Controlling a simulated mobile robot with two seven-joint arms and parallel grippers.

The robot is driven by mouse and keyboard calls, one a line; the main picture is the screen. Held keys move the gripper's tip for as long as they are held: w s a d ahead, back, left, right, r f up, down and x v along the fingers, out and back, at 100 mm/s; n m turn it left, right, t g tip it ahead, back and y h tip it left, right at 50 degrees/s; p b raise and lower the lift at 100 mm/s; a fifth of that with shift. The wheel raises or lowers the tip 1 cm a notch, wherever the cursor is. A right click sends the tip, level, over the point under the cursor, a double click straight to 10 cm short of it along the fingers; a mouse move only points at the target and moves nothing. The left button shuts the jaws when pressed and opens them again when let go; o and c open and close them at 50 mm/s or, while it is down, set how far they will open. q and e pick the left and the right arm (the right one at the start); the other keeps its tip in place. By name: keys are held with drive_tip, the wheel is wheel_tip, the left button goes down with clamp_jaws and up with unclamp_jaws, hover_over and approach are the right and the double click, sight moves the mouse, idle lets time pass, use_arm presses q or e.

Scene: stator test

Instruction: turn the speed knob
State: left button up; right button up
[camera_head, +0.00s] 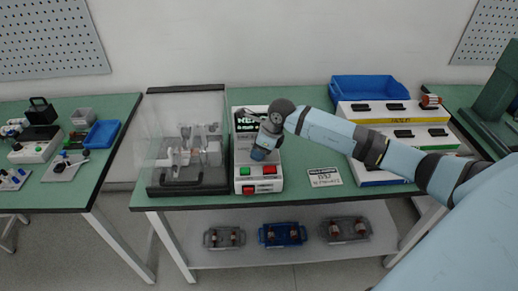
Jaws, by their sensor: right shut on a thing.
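The control box (246,170) is a white and grey unit on the green table, with a dark display (247,124) at its top and red and green buttons (258,188) at its front. My right arm comes in from the right across the table. My right gripper (261,153) points down onto the middle of the box's top face and is shut on the speed knob there. The knob itself is mostly hidden by the gripper. My left gripper is not in view.
A clear-walled case (160,160) with metal parts stands left of the box. A small label plate (325,177) lies to the right. A blue bin (368,88) and stepped white and yellow units (440,133) stand further right. The lower shelf (300,253) holds several trays.

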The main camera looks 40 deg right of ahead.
drive_tip(key=m+h, duration=0.1)
drive_tip(key=m, duration=0.3)
drive_tip(key=shift+a+t+b, duration=0.1)
drive_tip(key=shift+t+b, duration=0.25)
drive_tip(key=shift+t, duration=0.05)
drive_tip(key=shift+a+m+h+b, duration=0.1)
drive_tip(key=shift+m+h+b, duration=0.55)
drive_tip(key=shift+m, duration=1.05)
drive_tip(key=shift+m+h, duration=0.25)
drive_tip(key=shift+m, duration=0.05)
drive_tip(key=o, duration=0.9)
drive_tip(key=shift+s, duration=0.1)
drive_tip(key=v, duration=1.3)
drive_tip(key=shift+s+r, duration=0.3)
drive_tip(key=shift+r, duration=0.05)
